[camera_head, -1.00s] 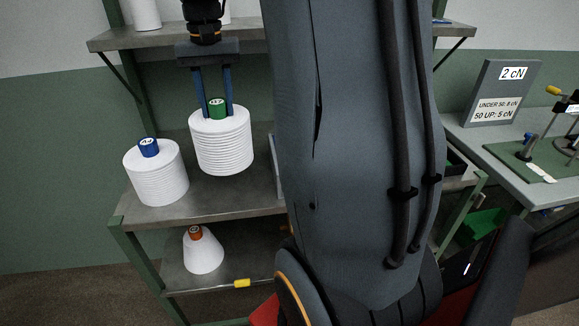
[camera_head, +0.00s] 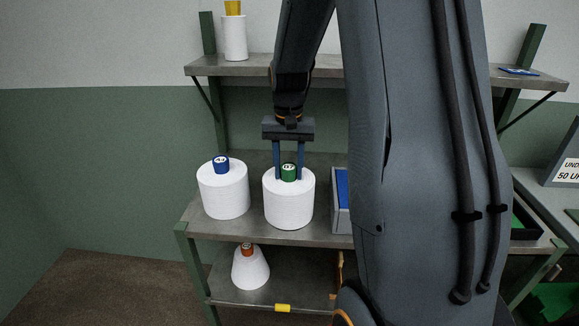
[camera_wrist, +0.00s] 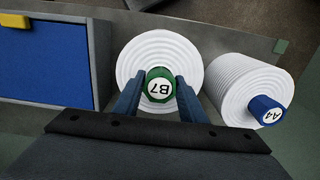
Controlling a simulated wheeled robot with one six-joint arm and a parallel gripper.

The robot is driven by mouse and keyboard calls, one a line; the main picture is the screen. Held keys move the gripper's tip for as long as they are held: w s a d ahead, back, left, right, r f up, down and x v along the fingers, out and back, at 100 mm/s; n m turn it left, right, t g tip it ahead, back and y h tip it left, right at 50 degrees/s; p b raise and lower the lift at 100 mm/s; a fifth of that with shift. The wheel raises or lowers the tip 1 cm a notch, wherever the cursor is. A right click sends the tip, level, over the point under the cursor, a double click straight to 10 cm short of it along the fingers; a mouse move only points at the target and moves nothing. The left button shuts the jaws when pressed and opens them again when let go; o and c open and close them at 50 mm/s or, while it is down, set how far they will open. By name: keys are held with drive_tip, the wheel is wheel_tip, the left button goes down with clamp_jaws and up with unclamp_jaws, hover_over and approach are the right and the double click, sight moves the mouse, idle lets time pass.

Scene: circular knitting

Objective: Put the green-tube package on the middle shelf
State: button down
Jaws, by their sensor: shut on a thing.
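The green-tube package (camera_head: 289,204) is a white ribbed cylinder with a green tube labelled B7 on top. It stands upright at the middle shelf (camera_head: 243,227), right of the blue-tube package (camera_head: 223,194), with a small gap between them. I cannot tell whether its base touches the shelf. My gripper (camera_head: 289,176) points down from above, shut on the green tube, a finger on either side. The wrist view shows the fingers (camera_wrist: 160,87) around the green tube and the blue tube (camera_wrist: 265,111) labelled A4 at the right.
A blue-fronted box (camera_wrist: 48,62) with a yellow tab stands on the other side of the package. An orange-tube cone (camera_head: 250,269) is on the lower shelf. A yellow-topped white cylinder (camera_head: 234,38) is on the upper shelf (camera_head: 262,68). My arm hides the right part.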

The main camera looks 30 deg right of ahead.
drive_tip(key=c, duration=1.1)
unclamp_jaws()
wheel_tip(320, 180, up, 11)
drive_tip(key=b, duration=0.3)
drive_tip(key=s+a+f+n, duration=0.2)
drive_tip(key=s+a+f, duration=0.2)
drive_tip(key=f, duration=0.1)
drive_tip(key=s+a+f+n+t, duration=0.1)
drive_tip(key=s+a+f+n, duration=0.1)
drive_tip(key=s+a+f, duration=0.3)
drive_tip(key=s+a+f+n, duration=0.2)
drive_tip(key=s+a+f, duration=0.3)
drive_tip(key=shift+s+a+f+n+t+b, duration=0.2)
drive_tip(key=shift+f+n+t+b, duration=0.1)
drive_tip(key=shift+f+n, duration=0.1)
